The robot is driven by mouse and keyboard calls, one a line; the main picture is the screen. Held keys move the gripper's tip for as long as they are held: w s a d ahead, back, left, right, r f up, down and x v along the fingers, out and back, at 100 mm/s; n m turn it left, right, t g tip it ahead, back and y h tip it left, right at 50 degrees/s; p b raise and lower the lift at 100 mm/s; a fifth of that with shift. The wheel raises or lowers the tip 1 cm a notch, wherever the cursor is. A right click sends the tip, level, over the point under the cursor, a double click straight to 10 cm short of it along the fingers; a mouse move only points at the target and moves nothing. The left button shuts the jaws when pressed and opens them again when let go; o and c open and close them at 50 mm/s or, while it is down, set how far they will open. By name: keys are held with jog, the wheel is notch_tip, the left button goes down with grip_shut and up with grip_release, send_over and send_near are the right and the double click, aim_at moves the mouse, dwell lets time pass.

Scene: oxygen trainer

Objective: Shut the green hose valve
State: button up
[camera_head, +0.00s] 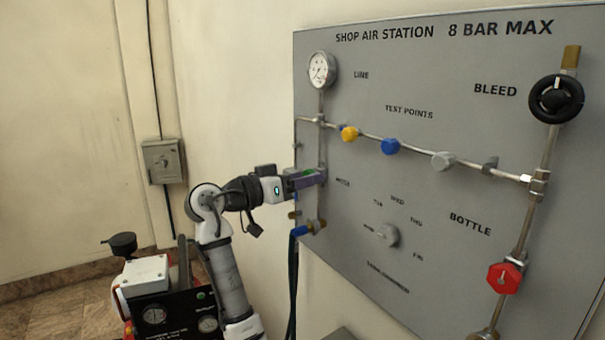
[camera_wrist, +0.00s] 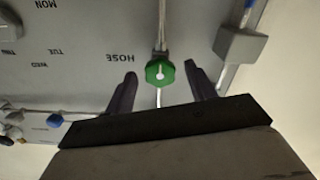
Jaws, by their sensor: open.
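The green hose valve (camera_wrist: 160,72) is a round scalloped knob with a small white mark on its face. It sits on a thin pipe beside the HOSE label in the wrist view. My gripper (camera_wrist: 160,68) is open, with one dark finger on each side of the knob. Gaps show between the knob and both fingers, so it is not gripped. In the head view my gripper (camera_head: 305,181) is at the panel's left edge, beside the vertical pipe below the gauge, and largely hides the valve there.
The grey panel (camera_head: 420,80) carries a gauge (camera_head: 321,70), yellow (camera_head: 349,133) and blue (camera_head: 390,146) test caps, a black bleed wheel (camera_head: 556,98) and a red bottle valve (camera_head: 504,278). A dark hose (camera_head: 293,275) hangs below my gripper. A grey block (camera_wrist: 240,44) stands right of the fingers.

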jog(key=shift+w+d, duration=0.15)
jog(key=shift+d, duration=0.05)
jog(key=c, duration=1)
jog(key=shift+o, duration=0.2)
